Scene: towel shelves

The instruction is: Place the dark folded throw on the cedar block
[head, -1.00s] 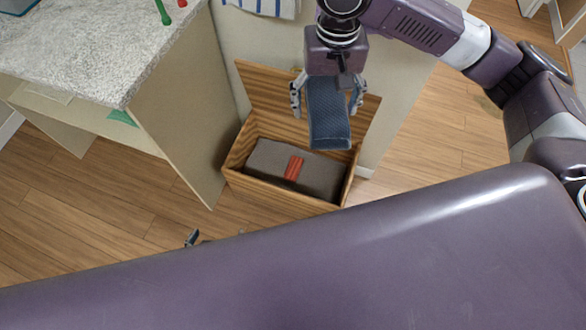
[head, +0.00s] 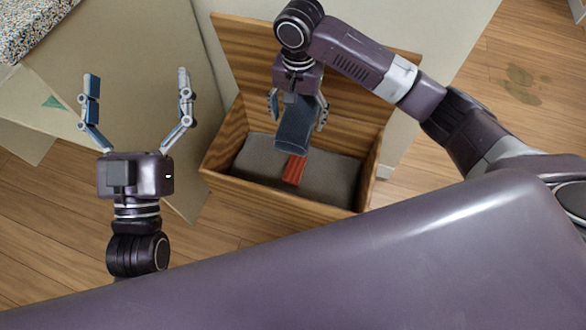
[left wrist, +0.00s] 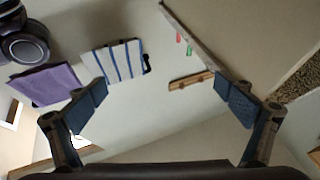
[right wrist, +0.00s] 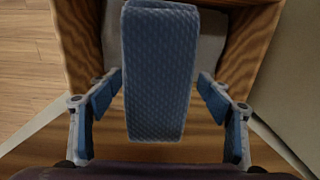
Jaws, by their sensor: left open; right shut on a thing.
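The dark blue folded throw (head: 293,128) has a quilted texture. My right gripper (head: 298,108) is shut on it and holds it above the open wooden chest. The throw also hangs between the fingers in the right wrist view (right wrist: 160,75). The red-orange cedar block (head: 294,171) lies on a grey folded cloth (head: 330,179) inside the chest. The throw's lower end overlaps the block's top in the head view; I cannot tell whether they touch. The block is hidden in the right wrist view. My left gripper (head: 138,78) is open and empty, left of the chest.
The wooden chest (head: 285,200) has its lid (head: 235,55) raised against the wall. A panelled cabinet (head: 150,60) with a speckled top (head: 30,25) stands at the left. The left wrist view shows a striped towel (left wrist: 115,60) and a purple towel (left wrist: 45,83) hanging.

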